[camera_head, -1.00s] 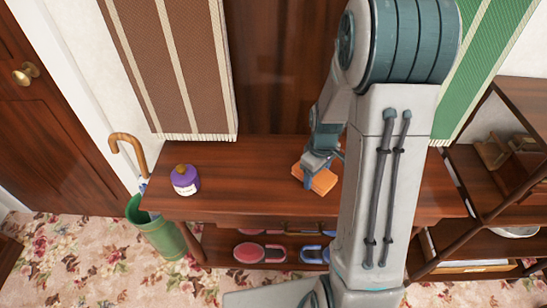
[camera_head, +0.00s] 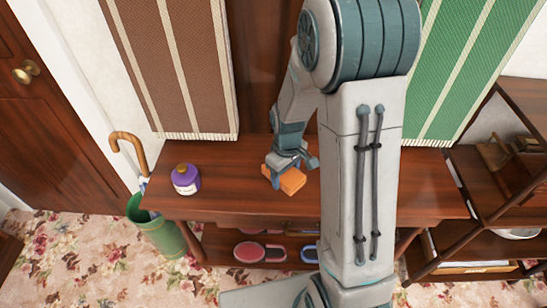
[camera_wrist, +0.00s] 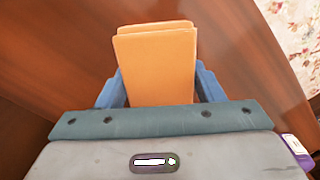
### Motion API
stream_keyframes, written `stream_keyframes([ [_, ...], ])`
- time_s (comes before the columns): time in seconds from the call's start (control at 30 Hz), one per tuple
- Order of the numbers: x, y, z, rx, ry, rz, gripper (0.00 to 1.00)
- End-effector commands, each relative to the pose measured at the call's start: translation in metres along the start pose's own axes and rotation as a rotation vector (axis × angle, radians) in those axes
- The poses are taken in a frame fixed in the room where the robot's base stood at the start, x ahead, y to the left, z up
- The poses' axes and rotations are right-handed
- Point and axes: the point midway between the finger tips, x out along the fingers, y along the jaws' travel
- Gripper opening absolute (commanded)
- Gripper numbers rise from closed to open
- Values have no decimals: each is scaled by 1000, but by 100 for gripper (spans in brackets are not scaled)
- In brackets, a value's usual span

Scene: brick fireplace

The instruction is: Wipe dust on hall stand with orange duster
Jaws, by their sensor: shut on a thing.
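The orange duster (camera_head: 289,182) is a small block held at or just above the top of the hall stand (camera_head: 236,207). My gripper (camera_head: 276,170) is shut on it. In the wrist view the duster (camera_wrist: 156,62) sits between the two blue fingers of my gripper (camera_wrist: 158,90). The hall stand's dark reddish wood top (camera_wrist: 60,70) lies beneath it. I cannot tell whether the duster touches the wood. No dust shows clearly on the visible wood. My arm hides part of the stand's right side.
A purple jar (camera_head: 186,179) stands on the stand's left part. Below are red shoes (camera_head: 260,251) and blue shoes (camera_head: 310,254). A green umbrella bin (camera_head: 157,228) is at the left end. An open shelf (camera_head: 500,190) stands at right. Brown (camera_head: 180,70) and green (camera_head: 470,70) cloths hang behind.

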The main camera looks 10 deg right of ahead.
Motion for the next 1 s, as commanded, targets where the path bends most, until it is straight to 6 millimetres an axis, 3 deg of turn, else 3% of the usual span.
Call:
stream_keyframes([
  [0.3,-2,-17,-13,14,-1,0,40],
  [0.43,-30,-16,-13,14,5,3,40],
  [1.0,-78,-16,-12,12,1,0,40],
])
